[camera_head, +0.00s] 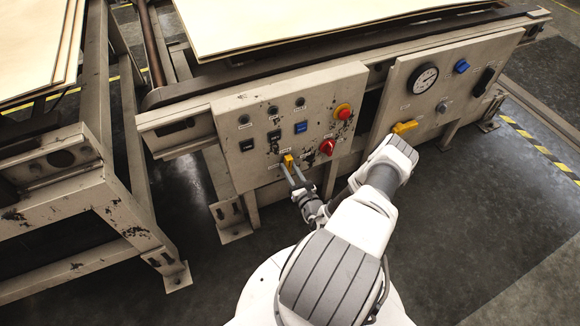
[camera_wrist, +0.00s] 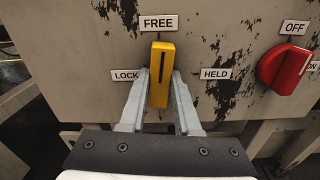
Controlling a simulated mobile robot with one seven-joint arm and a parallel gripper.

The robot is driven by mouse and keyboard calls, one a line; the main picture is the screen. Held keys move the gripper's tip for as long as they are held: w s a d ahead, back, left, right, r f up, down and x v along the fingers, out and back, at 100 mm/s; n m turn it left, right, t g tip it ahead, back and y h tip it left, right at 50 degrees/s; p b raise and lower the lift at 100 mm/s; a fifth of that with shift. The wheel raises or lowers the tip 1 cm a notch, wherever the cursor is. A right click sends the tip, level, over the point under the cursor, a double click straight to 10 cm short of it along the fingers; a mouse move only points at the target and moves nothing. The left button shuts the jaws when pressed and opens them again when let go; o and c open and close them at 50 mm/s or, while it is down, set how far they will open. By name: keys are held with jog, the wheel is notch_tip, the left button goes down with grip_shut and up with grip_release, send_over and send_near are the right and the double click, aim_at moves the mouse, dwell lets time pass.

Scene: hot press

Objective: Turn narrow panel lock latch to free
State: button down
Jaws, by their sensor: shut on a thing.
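The yellow latch (camera_wrist: 162,74) stands near upright on the worn control panel, and its dark line points up to the FREE label (camera_wrist: 158,23). The LOCK label (camera_wrist: 126,75) is on its left and the HELD label (camera_wrist: 215,74) on its right. My gripper (camera_wrist: 160,85) is shut on the latch, one finger on each side of its lower part. In the head view the latch (camera_head: 289,160) sits low on the left panel, with my gripper (camera_head: 292,170) reaching it from below.
A red knob (camera_wrist: 287,67) with OFF and ON labels is right of the latch; it also shows in the head view (camera_head: 327,147). A red button (camera_head: 343,111) is above it. A second panel with a gauge (camera_head: 424,78) and a yellow handle (camera_head: 405,127) is farther right.

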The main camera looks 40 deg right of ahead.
jog(key=shift+n, duration=0.6)
jog(key=c, duration=0.6)
grip_release()
